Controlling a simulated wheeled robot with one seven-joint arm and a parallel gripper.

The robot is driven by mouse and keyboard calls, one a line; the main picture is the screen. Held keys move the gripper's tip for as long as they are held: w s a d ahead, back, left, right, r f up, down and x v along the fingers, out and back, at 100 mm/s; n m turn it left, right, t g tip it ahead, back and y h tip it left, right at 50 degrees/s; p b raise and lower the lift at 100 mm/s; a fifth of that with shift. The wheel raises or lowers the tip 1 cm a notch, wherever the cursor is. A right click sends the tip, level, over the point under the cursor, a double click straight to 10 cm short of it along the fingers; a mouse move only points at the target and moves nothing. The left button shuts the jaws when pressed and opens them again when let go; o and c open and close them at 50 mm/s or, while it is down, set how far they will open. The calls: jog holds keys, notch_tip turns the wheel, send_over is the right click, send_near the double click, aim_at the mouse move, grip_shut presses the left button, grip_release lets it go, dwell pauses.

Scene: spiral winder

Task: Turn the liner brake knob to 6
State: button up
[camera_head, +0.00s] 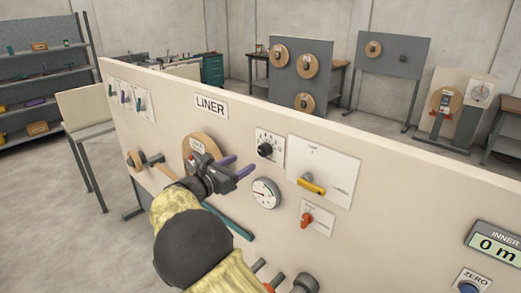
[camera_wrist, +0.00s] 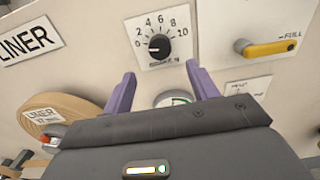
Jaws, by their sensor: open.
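The liner brake knob (camera_head: 265,150) is a round black knob on a white scale plate on the cream panel, right of the LINER sign (camera_head: 210,105). In the wrist view the knob (camera_wrist: 160,46) sits below an arc of numbers from 0 to 10. A small pale mark on its left side seems to point near 0; the 6 is at the top. My gripper (camera_head: 244,163) is open and empty, left of and slightly below the knob in the head view. In the wrist view its purple fingers (camera_wrist: 161,69) are spread below the knob, apart from it.
A round gauge (camera_head: 265,193) is below the knob. A yellow lever (camera_head: 312,184) on a white plate and an orange-red knob (camera_head: 307,220) are to the right. A tan liner roll (camera_head: 197,146) is left, behind my gripper. The panel around the knob is flat.

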aim_at(262, 152)
jog(key=p+x, duration=0.2)
jog(key=x, duration=0.6)
jog(key=shift+w+d+r+p, duration=0.1)
jog(key=shift+w+d+p, duration=0.2)
jog(key=shift+w+d, duration=0.3)
jog(key=shift+w, duration=0.15)
jog(key=c, duration=1)
